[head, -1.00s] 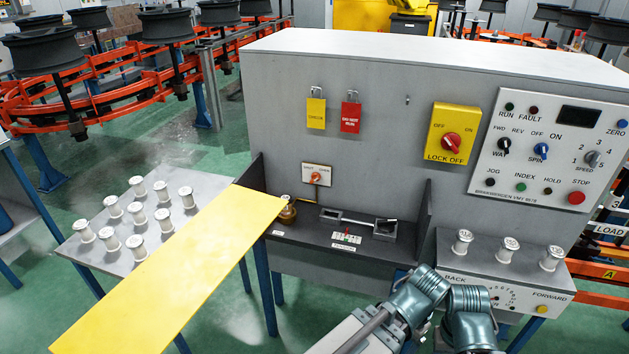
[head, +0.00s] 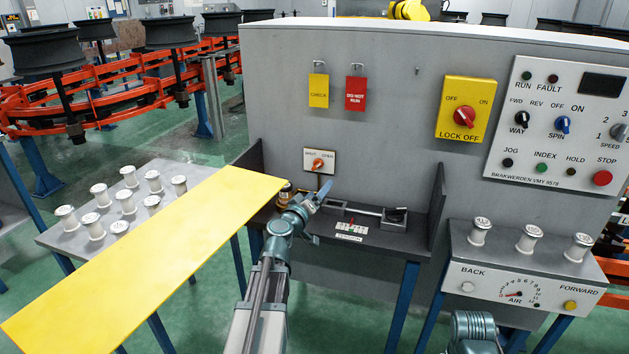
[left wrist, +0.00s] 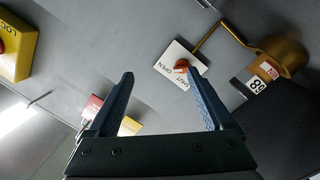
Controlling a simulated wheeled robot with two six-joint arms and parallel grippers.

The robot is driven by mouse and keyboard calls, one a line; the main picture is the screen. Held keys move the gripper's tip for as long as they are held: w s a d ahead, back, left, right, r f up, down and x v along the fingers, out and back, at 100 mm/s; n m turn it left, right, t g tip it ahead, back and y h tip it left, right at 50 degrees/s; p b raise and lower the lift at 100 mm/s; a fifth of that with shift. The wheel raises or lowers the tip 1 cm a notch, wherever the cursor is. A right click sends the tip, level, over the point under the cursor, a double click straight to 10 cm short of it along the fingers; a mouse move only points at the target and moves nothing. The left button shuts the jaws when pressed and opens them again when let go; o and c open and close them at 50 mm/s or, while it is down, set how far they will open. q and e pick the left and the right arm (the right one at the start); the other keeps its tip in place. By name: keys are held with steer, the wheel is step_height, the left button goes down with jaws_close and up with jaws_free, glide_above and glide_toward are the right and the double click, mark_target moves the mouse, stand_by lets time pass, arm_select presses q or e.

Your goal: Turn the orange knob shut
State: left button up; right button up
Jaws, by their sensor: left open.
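The orange knob (head: 318,163) sits on a white plate (head: 307,154) on the grey cabinet front, above the dark shelf. The plate has words at its left and right; in the left wrist view they read SHUT and OPEN. The knob (left wrist: 181,66) also shows there, close to the right fingertip in the picture and apparently beyond it. My left gripper (head: 318,196) is just below the plate in the head view, open and empty, with blue fingers. In the left wrist view its fingertips (left wrist: 161,74) are wide apart.
A brass pot (left wrist: 288,52) with a thin tube stands beside the plate. A yellow sheet (head: 150,255) lies to the left, by a table of white spindles (head: 70,238). Red and yellow tags hang above the plate. A lock-off box (head: 468,108) is to the right.

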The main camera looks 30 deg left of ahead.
mark_target(315, 166)
arm_select(q)
steer(key=s+a+n+y, duration=0.1)
steer(key=a+n+y, duration=0.15)
steer(key=a, duration=0.25)
steer(key=shift+m, duration=0.25)
steer(key=x, duration=1.3)
steer(key=shift+w, duration=0.3)
jaws_close()
